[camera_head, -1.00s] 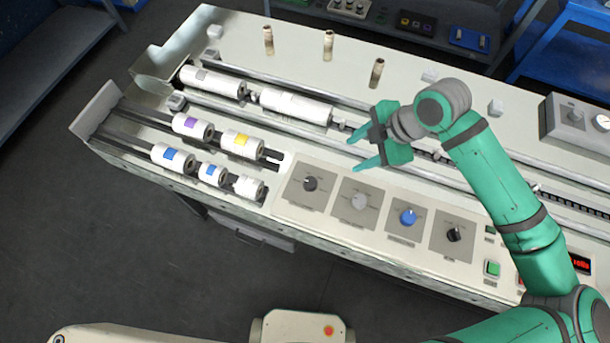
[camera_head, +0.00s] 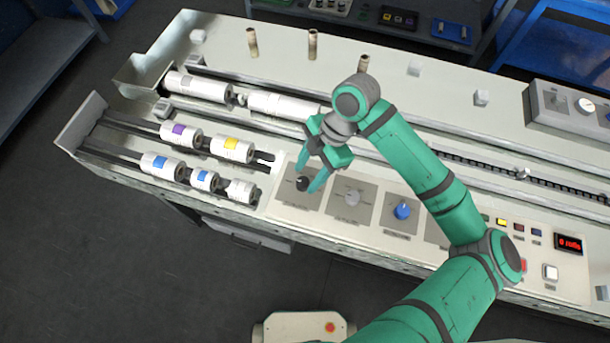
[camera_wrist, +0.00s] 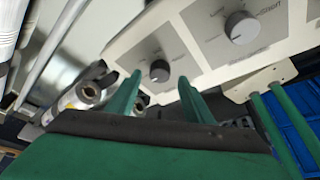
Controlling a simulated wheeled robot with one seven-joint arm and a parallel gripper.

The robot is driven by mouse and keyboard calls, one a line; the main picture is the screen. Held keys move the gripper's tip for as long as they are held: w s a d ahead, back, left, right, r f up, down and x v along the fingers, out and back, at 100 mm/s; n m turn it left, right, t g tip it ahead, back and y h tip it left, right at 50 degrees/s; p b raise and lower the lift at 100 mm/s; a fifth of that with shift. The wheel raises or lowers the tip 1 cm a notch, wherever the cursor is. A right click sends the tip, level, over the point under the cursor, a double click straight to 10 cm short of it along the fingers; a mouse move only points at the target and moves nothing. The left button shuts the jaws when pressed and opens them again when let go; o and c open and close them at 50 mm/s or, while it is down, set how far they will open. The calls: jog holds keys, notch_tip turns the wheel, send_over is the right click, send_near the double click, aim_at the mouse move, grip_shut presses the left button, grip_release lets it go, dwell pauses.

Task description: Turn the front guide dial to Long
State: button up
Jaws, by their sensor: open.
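Dials sit in a row on the machine's front panel, and their labels are too small or blurred to tell which is the front guide dial. The leftmost dial (camera_head: 303,184) is black on a grey plate. It shows in the wrist view (camera_wrist: 159,71) between my fingertips, and I cannot tell whether they touch it. My gripper (camera_head: 307,179) is open with its fingers pointing down at this dial. A grey dial (camera_head: 351,198) is to its right and also shows in the wrist view (camera_wrist: 241,27). A blue dial (camera_head: 403,210) is further right.
Rolls on rails (camera_head: 225,148) lie left of the panel, close to my gripper. A long white roll (camera_head: 283,105) is behind it. Upright tan pegs (camera_head: 313,44) stand at the back. Buttons and a red display (camera_head: 569,244) are at the right.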

aim_at(303, 184)
jog(key=shift+x, duration=1.15)
jog(key=c, duration=1)
jog(key=shift+c, duration=0.2)
jog(key=m+t, duration=0.1)
jog(key=m, duration=0.2)
jog(key=m+t, duration=0.1)
jog(key=m, duration=0.1)
jog(key=shift+s+m+y, duration=0.2)
jog(key=shift+m+y, duration=0.1)
jog(key=shift+m, duration=0.1)
jog(key=m+t, duration=0.1)
jog(key=m, duration=0.2)
jog(key=m+t, duration=0.1)
jog(key=m, duration=0.1)
jog(key=shift+s+m+h, duration=0.15)
jog(key=shift+m+h, duration=0.25)
